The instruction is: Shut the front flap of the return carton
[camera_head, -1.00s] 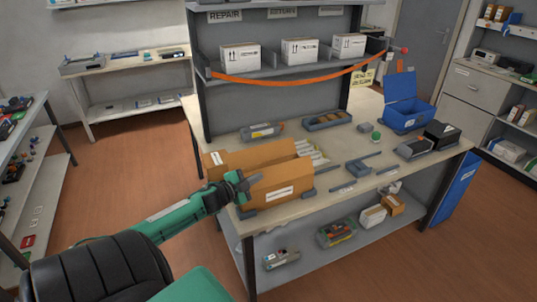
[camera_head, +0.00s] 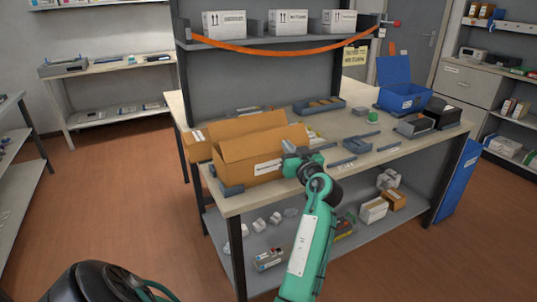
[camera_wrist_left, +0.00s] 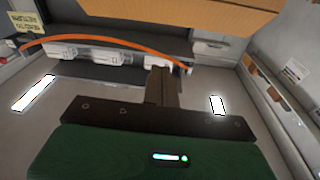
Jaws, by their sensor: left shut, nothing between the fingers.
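The brown carton (camera_head: 262,158) stands at the near left part of the workbench, with a white label on its front side. Its top looks open, with raised cardboard edges; I cannot tell the exact angle of the front flap. A second brown cardboard part with a label (camera_head: 197,146) shows at its left; I cannot tell whether it is another carton. My left gripper (camera_head: 296,157) is shut and empty at the carton's front right; contact is unclear. In the left wrist view the shut fingers (camera_wrist_left: 162,86) are below a brown cardboard panel (camera_wrist_left: 190,14).
On the workbench (camera_head: 232,203) are a dark tray (camera_head: 319,106), a blue open bin (camera_head: 404,98) and black boxes (camera_head: 440,112) at right. An orange strap (camera_head: 280,50) hangs across the shelf above. Small boxes (camera_head: 373,210) stand on the lower shelf.

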